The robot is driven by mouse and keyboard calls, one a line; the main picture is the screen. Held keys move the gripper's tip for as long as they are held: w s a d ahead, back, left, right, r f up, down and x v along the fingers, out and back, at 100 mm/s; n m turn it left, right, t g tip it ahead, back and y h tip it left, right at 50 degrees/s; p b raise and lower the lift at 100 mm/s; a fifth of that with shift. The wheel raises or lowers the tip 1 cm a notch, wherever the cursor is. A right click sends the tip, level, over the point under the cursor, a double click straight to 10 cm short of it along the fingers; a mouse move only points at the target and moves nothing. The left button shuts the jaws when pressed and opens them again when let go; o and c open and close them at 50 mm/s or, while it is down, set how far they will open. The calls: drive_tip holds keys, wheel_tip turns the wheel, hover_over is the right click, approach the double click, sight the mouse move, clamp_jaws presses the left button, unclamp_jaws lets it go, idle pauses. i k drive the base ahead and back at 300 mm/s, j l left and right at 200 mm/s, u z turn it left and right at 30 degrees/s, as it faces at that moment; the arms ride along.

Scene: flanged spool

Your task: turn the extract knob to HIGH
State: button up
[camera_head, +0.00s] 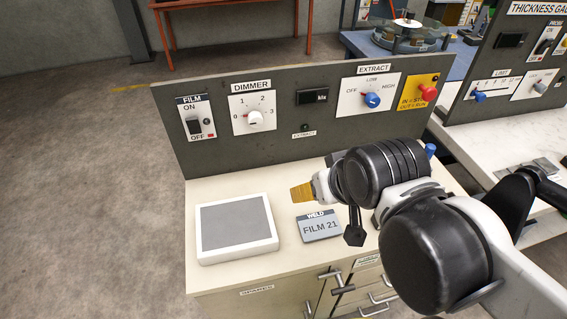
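The extract knob (372,99) is blue and round. It sits on a white plate (352,98) marked OFF, LOW and HIGH, under the EXTRACT label on the grey upright panel. A small pale mark shows on the knob, but I cannot tell for certain which setting it points to. My gripper (302,192) is at the end of my arm, in front of the panel, below and left of the knob and apart from it.
Left of the knob are a dimmer dial (254,118), a FILM switch (195,120) and a small display (312,96). A red knob (428,93) on a yellow plate is close on its right. A white-framed pad (236,228) and a FILM 21 card (319,227) lie on the bench.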

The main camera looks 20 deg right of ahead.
sight(371, 99)
drive_tip(key=k+j+z, duration=0.3)
drive_tip(key=k+j, duration=0.15)
drive_tip(key=k+j+z, duration=0.3)
drive_tip(key=k, duration=0.25)
